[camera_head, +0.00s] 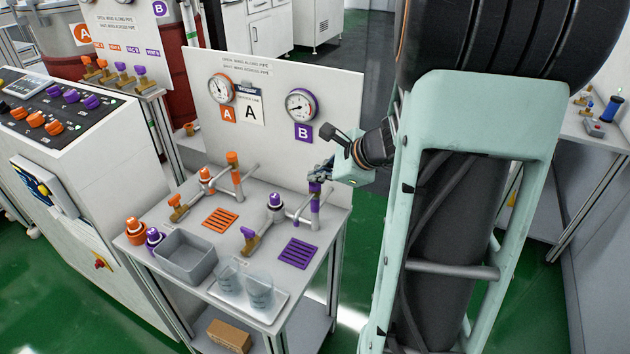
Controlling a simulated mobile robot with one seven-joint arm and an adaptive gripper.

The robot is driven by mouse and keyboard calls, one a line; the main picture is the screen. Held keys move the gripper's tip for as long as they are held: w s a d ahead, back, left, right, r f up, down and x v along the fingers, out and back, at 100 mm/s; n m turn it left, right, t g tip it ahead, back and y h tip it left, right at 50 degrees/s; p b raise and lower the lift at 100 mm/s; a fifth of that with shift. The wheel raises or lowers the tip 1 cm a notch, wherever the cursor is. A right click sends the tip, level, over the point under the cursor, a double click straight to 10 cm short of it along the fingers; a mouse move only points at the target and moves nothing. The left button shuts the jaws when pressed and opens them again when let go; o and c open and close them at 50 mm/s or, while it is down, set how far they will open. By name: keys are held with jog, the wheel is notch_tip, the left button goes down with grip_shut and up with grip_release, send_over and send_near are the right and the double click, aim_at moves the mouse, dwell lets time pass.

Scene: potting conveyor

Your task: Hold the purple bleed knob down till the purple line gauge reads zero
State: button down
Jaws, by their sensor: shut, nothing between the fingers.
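The purple line gauge (301,105) is a round white dial with a purple rim on the upright panel, above a purple B tag (303,132). Its needle is too small to read surely. A purple bleed knob (315,187) tops the purple upright post at the right of the bench, below the gauge. My gripper (318,174) is shut and empty, its fingertips at the top of this knob. The fingers partly cover the knob, and I cannot tell whether they touch or press it.
An orange-topped post (234,160) and valves stand on the bench (185,215). A grey bin (186,258) and a tray of clear beakers (259,291) are nearer the front edge.

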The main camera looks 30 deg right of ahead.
aim_at(317, 185)
jog(key=shift+r+p, duration=0.75)
jog(key=shift+r, duration=0.2)
notch_tip(317, 185, up, 5)
jog(key=p, duration=0.4)
jog(key=shift+r, duration=0.1)
